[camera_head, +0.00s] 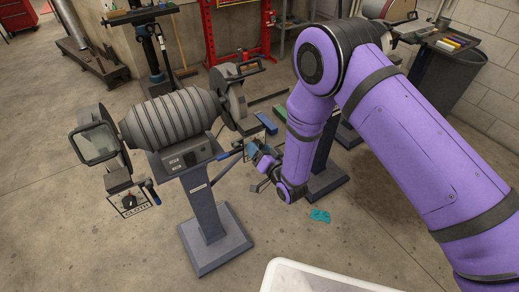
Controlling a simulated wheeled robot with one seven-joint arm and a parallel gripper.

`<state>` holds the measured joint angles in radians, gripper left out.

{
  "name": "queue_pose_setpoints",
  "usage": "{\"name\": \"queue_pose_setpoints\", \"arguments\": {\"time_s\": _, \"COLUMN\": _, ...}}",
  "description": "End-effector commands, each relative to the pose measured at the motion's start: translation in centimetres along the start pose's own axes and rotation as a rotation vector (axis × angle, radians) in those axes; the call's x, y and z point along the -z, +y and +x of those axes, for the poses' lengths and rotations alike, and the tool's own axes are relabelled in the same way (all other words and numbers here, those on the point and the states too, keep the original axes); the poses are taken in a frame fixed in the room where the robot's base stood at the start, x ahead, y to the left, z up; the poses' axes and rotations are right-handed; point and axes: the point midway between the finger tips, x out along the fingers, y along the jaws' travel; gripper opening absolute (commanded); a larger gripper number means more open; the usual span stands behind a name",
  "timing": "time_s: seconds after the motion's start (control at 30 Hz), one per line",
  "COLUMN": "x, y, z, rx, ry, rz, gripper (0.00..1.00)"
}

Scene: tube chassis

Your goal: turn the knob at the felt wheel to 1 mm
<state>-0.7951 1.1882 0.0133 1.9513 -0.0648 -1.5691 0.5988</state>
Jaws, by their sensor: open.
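A bench grinder with a grey ribbed motor (172,118) stands on a pedestal. It has a wheel at each end. The left end has a black knob (129,201) on a plate that reads "CLOTH". The right wheel (229,92) is at the other end; no felt label is readable there. A small pale panel (250,149) shows below the right end, partly covered by my gripper, and I cannot make out a knob or its setting. My gripper (259,180) is open beside this panel, lower right of the motor. I see nothing held; contact is too small to tell.
The pedestal foot (215,240) stands on bare concrete. A teal object (320,215) lies on the floor to its right. A white rim (325,277) is at the bottom edge. A second machine's base (325,180) is behind my arm. A dark bin (445,75) stands at right.

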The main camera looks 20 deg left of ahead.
Motion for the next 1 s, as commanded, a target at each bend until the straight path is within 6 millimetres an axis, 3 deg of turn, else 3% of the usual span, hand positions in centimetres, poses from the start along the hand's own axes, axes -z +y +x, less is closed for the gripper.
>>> {"name": "queue_pose_setpoints", "arguments": {"time_s": 0.3, "x": -0.01, "y": 0.02, "z": 0.18, "rx": -0.001, "ry": -0.001, "rz": 0.000, "gripper": 0.62}}
{"name": "queue_pose_setpoints", "arguments": {"time_s": 0.5, "x": 0.00, "y": 0.02, "z": 0.17, "rx": -0.001, "ry": 0.000, "rz": 0.000, "gripper": 0.16}}
{"name": "queue_pose_setpoints", "arguments": {"time_s": 1.0, "x": 0.00, "y": 0.04, "z": 0.16, "rx": -0.001, "ry": 0.000, "rz": -0.112, "gripper": 0.15}}
